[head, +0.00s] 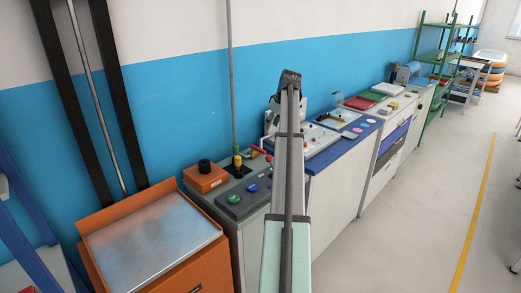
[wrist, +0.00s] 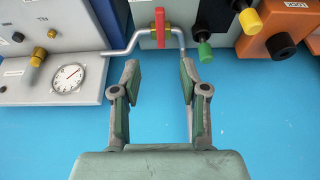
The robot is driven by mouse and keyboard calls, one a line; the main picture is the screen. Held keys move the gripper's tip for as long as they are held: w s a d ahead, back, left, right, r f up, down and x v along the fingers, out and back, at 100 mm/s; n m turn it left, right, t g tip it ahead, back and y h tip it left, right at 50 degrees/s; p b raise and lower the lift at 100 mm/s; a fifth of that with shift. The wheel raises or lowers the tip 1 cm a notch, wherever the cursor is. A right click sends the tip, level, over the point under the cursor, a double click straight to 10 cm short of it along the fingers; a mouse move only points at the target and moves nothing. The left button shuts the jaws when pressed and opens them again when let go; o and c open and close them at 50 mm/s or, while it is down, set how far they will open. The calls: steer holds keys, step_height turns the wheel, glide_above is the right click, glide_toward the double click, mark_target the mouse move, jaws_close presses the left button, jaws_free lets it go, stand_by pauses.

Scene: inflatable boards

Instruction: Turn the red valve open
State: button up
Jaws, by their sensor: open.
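The red valve handle (wrist: 160,27) shows at the top middle of the wrist view, on a bent metal pipe (wrist: 122,50). Its long side runs up and down in that picture, across the pipe. My gripper (wrist: 159,68) is open and empty. Its two fingers stand apart below the handle in the picture, one to each side of its line, and do not appear to touch it. In the head view my arm hides most of the gripper and this part of the bench. Small red parts show beside the arm there, but I cannot tell which is the valve.
A panel with a round gauge (wrist: 69,78) lies left of the pipe in the wrist view. A green-tipped knob (wrist: 205,52), a yellow-tipped knob (wrist: 250,20) and an orange box (wrist: 290,25) are on the right. Clear floor (head: 410,220) lies right of the benches.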

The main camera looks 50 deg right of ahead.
mark_target(261, 149)
steer(key=p+x, duration=0.4)
steer(key=x, duration=1.1)
steer(key=shift+f, duration=0.35)
jaws_close()
